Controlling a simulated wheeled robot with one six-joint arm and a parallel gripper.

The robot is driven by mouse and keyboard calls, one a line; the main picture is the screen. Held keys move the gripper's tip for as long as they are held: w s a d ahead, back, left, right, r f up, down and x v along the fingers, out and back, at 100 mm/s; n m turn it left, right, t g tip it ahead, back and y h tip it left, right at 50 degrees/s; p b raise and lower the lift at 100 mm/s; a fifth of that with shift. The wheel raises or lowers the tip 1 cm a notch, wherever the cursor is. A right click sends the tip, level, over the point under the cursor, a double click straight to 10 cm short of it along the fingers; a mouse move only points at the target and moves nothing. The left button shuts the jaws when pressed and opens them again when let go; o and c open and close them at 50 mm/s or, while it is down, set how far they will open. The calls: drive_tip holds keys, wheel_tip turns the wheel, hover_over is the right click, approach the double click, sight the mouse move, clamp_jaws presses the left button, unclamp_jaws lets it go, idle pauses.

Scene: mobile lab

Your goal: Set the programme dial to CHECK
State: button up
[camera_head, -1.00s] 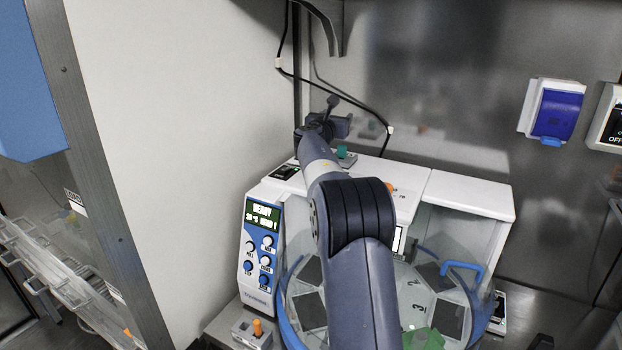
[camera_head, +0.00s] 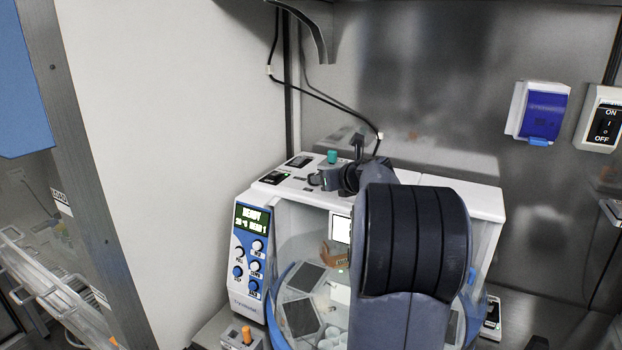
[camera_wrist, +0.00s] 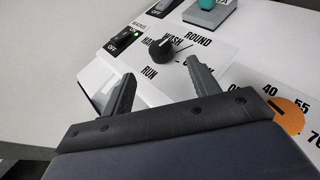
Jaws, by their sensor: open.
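The programme dial (camera_wrist: 160,50) is a small round black knob on the white machine top in the wrist view. Words printed around it include WASH, ROUND and RUN, and a word at its left is partly cut off. I cannot read CHECK, and the pointer's setting is too small to tell. My gripper (camera_wrist: 160,70) is open and empty, with one finger at the lower left of the knob and one at its right. The knob lies just beyond the gap, and neither finger visibly touches it. In the head view my gripper (camera_head: 322,180) is over the machine top; the dial cannot be made out there.
An orange dial (camera_wrist: 286,116) with numbers is right of my gripper. The control panel (camera_head: 250,250) reads READY. A wall switch (camera_head: 604,122) is far right.

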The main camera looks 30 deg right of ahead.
drive_tip(key=p+x, duration=0.2)
drive_tip(key=x, duration=0.8)
drive_tip(key=shift+d, duration=0.1)
drive_tip(key=c, duration=1)
